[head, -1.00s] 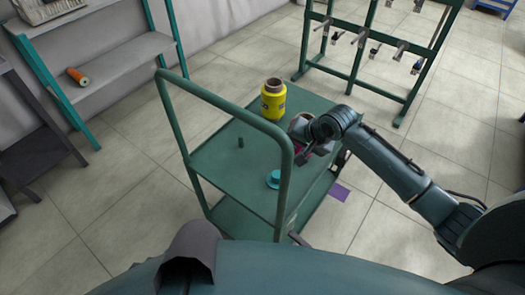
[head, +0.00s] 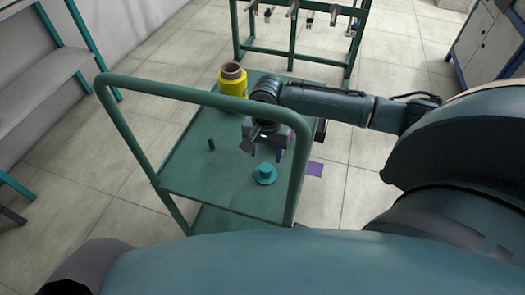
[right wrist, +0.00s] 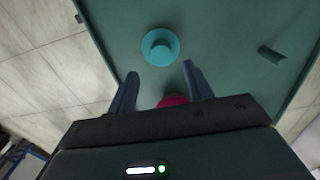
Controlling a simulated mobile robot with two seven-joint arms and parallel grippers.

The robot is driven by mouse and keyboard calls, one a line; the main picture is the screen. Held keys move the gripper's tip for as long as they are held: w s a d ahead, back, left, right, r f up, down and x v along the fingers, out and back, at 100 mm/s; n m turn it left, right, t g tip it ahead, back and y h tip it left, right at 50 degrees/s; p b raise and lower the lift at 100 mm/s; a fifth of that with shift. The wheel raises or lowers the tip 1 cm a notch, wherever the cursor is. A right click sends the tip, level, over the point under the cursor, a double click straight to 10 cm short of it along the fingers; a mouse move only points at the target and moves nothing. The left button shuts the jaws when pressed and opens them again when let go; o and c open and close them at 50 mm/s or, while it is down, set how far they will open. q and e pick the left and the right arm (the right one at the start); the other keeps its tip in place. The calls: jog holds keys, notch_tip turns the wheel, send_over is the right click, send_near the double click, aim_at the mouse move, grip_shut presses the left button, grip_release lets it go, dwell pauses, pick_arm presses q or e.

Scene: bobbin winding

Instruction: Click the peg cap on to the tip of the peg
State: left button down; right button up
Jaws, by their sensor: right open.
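The teal peg cap (head: 265,174), a round disc with a raised hub, lies on the green cart top near its front right. It also shows in the right wrist view (right wrist: 160,47), just beyond the fingertips. A short dark green post (head: 211,144), which looks like the peg, stands on the cart to the cap's left; it shows at the right in the wrist view (right wrist: 271,54). My right gripper (head: 264,143) is open above the cart, behind the cap, with nothing between its fingers (right wrist: 159,74). My left gripper is out of view.
A yellow spool (head: 232,84) stands at the cart's back. A magenta thing (right wrist: 173,101) is partly hidden beneath my right gripper. The cart's handle rail (head: 200,96) rises in front. A green rack (head: 292,40) stands behind; a purple patch (head: 315,169) lies on the floor.

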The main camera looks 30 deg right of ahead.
notch_tip(320, 180, down, 4)
jog(key=b, duration=0.4)
jog(key=shift+f, duration=0.15)
jog(key=shift+f+p, duration=0.1)
jog(key=shift+p, duration=0.35)
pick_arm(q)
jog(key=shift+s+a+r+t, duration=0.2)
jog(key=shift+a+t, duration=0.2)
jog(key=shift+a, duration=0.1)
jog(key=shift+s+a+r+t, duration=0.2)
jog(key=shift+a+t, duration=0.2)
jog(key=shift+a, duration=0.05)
pick_arm(e)
jog(key=shift+f, duration=1.35)
